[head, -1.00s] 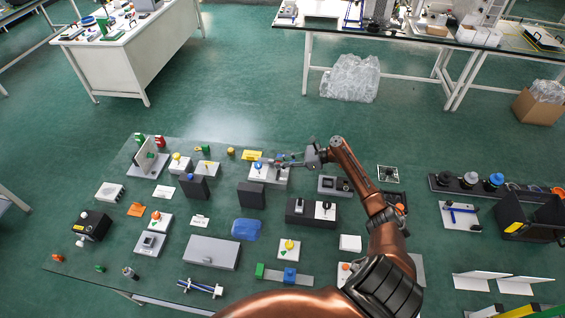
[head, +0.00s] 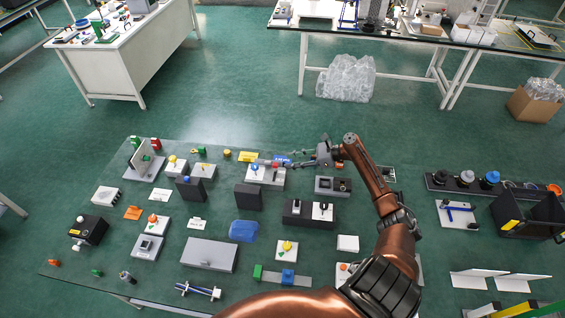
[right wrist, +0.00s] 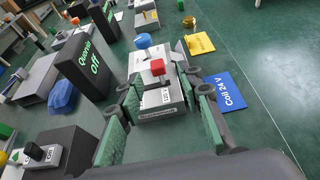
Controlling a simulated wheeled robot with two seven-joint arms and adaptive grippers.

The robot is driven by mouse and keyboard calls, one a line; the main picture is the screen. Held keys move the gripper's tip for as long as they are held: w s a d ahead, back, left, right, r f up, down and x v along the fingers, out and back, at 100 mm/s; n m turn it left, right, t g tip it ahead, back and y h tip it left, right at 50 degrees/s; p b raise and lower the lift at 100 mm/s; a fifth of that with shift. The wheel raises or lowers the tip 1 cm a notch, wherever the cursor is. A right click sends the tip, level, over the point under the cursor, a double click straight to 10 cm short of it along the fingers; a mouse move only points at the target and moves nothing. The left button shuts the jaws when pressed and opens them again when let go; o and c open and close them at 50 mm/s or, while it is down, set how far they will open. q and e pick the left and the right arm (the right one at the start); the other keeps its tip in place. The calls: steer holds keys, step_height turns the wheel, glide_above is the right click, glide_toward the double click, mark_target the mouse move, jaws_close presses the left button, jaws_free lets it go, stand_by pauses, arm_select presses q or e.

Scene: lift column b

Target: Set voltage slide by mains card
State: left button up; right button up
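A pale box with a blue knob and a red knob (head: 265,179) stands near the table's far edge; the wrist view shows its red knob (right wrist: 157,68) nearer than its blue one. My right gripper (head: 303,162) is just right of it, open and empty, its green-padded fingers spread on either side of the box in the wrist view. A grey rail with a blue slider (head: 289,278) lies near the front. My left gripper is out of view.
A dark upright panel (right wrist: 83,66) marked "Quench off" stands beside the box. A yellow card (head: 248,156) lies behind it. Several blocks, knobs and white cards crowd the table. A black bin (head: 530,216) stands at right.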

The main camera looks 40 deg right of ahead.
steer(key=v, duration=0.5)
steer(key=shift+s+d+r, duration=0.15)
steer(key=shift+s+d, duration=0.05)
steer(key=shift+s, duration=0.1)
